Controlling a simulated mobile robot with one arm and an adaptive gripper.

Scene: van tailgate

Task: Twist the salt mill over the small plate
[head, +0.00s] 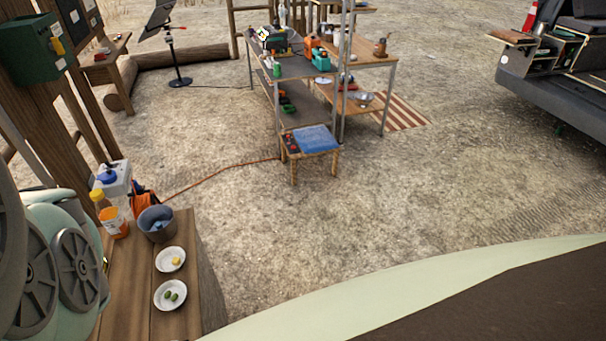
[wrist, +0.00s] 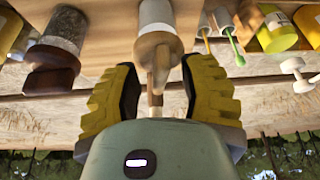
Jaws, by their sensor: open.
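My gripper (wrist: 158,75) is open in the wrist view, its yellow-and-black fingers on either side of a white cylinder with a wooden top (wrist: 157,38). The fingers look apart from it. A clear-bodied jar or mill with a dark brown top (wrist: 60,40) is left of it. I cannot tell for sure which one is the salt mill. My gripper does not show there.
In the wrist view, green-tipped utensils (wrist: 232,40) and a yellow container (wrist: 278,32) stand to the right. A shelf unit (head: 300,68) stands farther off, with open ground between.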

